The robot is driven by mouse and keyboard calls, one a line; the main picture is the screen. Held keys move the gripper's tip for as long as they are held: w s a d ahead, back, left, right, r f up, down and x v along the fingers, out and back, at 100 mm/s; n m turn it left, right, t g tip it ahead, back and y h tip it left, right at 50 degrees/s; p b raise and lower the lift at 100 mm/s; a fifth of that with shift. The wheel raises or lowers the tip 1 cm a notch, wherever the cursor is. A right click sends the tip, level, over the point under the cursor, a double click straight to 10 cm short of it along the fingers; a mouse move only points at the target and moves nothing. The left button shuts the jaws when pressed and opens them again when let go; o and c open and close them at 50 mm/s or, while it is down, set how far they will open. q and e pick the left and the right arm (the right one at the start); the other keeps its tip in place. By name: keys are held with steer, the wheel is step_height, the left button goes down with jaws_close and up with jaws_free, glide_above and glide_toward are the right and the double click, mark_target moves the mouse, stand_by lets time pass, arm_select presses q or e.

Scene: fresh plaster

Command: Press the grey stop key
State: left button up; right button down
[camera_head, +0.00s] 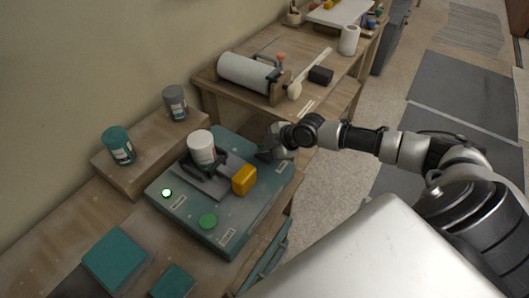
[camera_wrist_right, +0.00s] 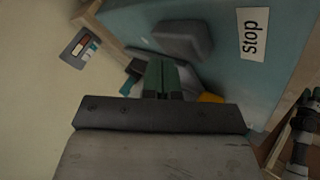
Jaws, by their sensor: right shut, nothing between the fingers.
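The teal machine box (camera_head: 180,215) stands on the wooden bench. In the right wrist view the grey stop key (camera_wrist_right: 183,40) is a raised, rounded block on its teal face, beside a white label reading "stop" (camera_wrist_right: 253,33). My right gripper (camera_head: 264,155) is over the far right corner of the box; I cannot make out the key apart from it in the head view. In the right wrist view the right gripper (camera_wrist_right: 162,68) is shut and empty, its fingertips just below the key in the picture. I cannot tell whether they touch. My left gripper is not in view.
The box also carries a lit green light (camera_head: 167,193), a green button (camera_head: 208,221), a yellow block (camera_head: 244,179) and a white container (camera_head: 201,147) in a dark holder. Two tins stand on a wooden step (camera_head: 150,145) behind. A second bench with a white roller (camera_head: 246,74) stands beyond.

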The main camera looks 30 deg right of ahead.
mark_target(266, 155)
steer(key=shift+r+p, duration=2)
steer(key=shift+r, duration=0.95)
steer(key=shift+f, duration=0.1)
